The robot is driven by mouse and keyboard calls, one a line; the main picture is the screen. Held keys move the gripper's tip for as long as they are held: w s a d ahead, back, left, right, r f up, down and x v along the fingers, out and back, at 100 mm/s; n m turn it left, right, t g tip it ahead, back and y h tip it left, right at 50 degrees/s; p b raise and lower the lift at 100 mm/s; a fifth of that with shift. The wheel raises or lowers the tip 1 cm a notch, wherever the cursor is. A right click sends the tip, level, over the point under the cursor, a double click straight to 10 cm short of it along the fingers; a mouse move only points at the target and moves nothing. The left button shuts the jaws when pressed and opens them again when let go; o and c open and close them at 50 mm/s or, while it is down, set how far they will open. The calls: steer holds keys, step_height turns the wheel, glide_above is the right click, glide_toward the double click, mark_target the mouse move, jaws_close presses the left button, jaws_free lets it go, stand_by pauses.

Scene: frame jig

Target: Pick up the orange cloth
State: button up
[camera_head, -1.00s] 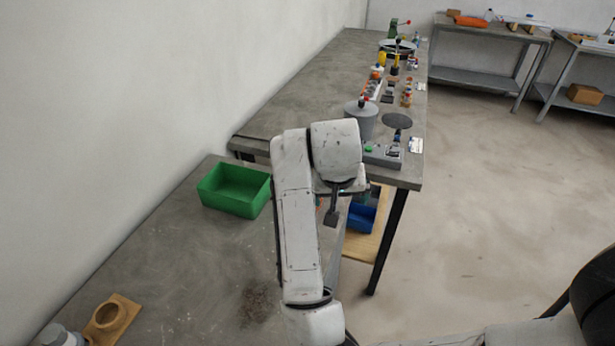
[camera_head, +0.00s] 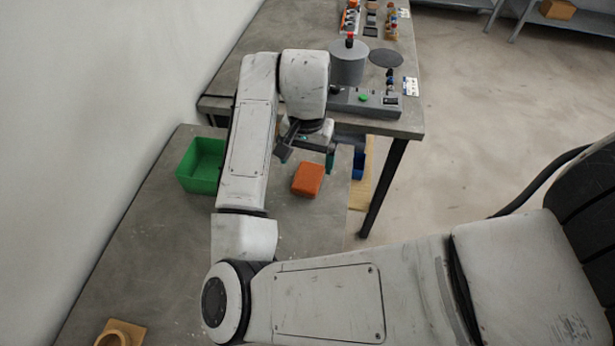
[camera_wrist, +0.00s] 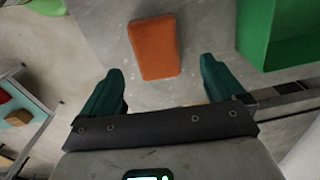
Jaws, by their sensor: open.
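The orange cloth (camera_head: 308,179) is a folded, block-like pad lying flat on the grey table, near its right edge, in the head view. In the wrist view the cloth (camera_wrist: 155,48) lies ahead of my fingers, roughly centred between them and apart from both. My gripper (camera_wrist: 158,90) is open and empty, with its two dark green fingers spread wide. In the head view my gripper is mostly hidden by my arm; a bit of one finger (camera_head: 329,163) shows just above and beside the cloth.
A green bin (camera_head: 201,167) stands left of the cloth; its wall also shows at the right of the wrist view (camera_wrist: 256,30). A higher bench (camera_head: 232,92) with a grey device (camera_head: 366,100) stands behind. A blue bin (camera_head: 358,164) is partly hidden at right. The table's front is mostly clear.

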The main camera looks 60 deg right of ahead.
mark_target(309, 174)
steer(key=shift+s+d+f, duration=0.1)
steer(key=shift+f, duration=1.25)
steer(key=shift+s+d+f, duration=0.1)
steer(key=shift+f, duration=1.25)
steer(key=shift+c, duration=0.2)
steer(key=c, duration=1.1)
steer(key=shift+r, duration=0.1)
steer(key=shift+r, duration=0.65)
steer(key=s+a+r, duration=0.1)
steer(key=s+r, duration=0.2)
steer(key=s, duration=0.1)
steer(key=s+a+r+p, duration=0.1)
steer(key=s+r, duration=0.3)
steer(key=s, duration=0.1)
steer(key=s+a+r, duration=0.1)
steer(key=s+r, duration=0.3)
steer(key=shift+s+a+r, duration=0.25)
steer(key=shift+s, duration=0.05)
